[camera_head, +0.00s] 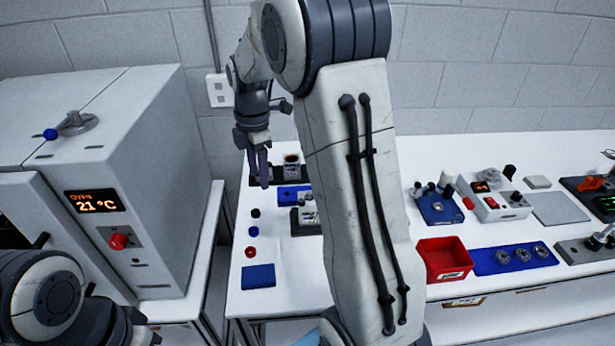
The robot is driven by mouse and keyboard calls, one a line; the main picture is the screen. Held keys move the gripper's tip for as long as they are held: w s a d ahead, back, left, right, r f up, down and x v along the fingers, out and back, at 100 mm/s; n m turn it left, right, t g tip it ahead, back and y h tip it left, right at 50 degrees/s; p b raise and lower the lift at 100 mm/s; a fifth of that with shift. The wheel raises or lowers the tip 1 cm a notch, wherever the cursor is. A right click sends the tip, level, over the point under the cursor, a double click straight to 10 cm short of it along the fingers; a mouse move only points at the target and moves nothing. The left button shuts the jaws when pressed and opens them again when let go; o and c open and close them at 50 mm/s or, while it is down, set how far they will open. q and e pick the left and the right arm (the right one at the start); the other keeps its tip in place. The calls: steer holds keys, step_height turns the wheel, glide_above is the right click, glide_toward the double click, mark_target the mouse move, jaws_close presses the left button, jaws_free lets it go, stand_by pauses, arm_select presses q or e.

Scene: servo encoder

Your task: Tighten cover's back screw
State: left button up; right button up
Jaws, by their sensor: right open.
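My right arm crosses the middle of the view, and its gripper (259,180) points down above the left part of the white bench. The fingers are open, seen nearly edge-on, with nothing visible between them. A dark block with a pale label (305,220) stands nearer, partly hidden by my right arm. I cannot make out the cover or its back screw at this size. My left arm shows at the bottom left, its gripper out of frame.
A white oven (152,190) stands at the left. Small caps and a blue pad (258,276) lie on the bench's front left. Right of my arm are a red bin (443,259), a blue tray with metal rings (488,262) and several devices. A grey mat (558,208) is bare.

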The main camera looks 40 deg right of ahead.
steer(key=w+d+f+n, duration=0.1)
steer(key=d+f+n, duration=0.1)
steer(key=d, duration=0.7)
steer(key=d+f+n, duration=0.1)
steer(key=d+n, duration=0.1)
steer(key=d, duration=0.7)
steer(key=f+p, duration=0.2)
steer(key=f, duration=0.8)
steer(key=shift+a+f+p, duration=0.15)
steer(key=shift+a+p, duration=0.05)
steer(key=shift+p, duration=0.2)
jaws_close()
